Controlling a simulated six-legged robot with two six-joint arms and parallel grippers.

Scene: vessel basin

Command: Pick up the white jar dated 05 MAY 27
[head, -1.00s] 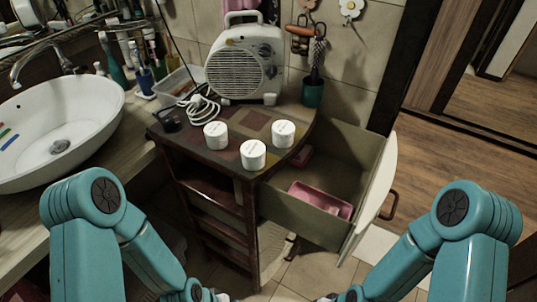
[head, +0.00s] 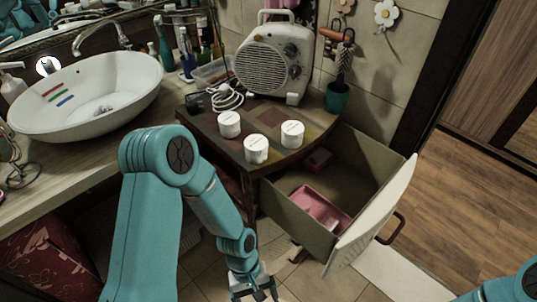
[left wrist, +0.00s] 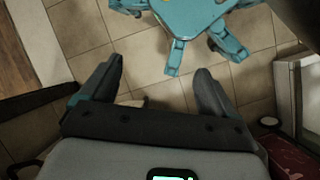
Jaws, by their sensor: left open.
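Three white jars stand upright on the small wooden cabinet top: a left jar (head: 229,125), a front jar (head: 256,149) and a right jar (head: 292,134). Marks on their lids are too small to read, so I cannot tell which is dated 05 MAY 27. My left gripper (head: 254,290) is low in front of the cabinet, well below the jars, and its fingers are apart. In the left wrist view the left gripper (left wrist: 160,85) is open and empty above the tiled floor. My right gripper is out of view.
An open drawer (head: 345,238) with a pink tray (head: 318,208) juts out at right. A sink (head: 85,95) is at left.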

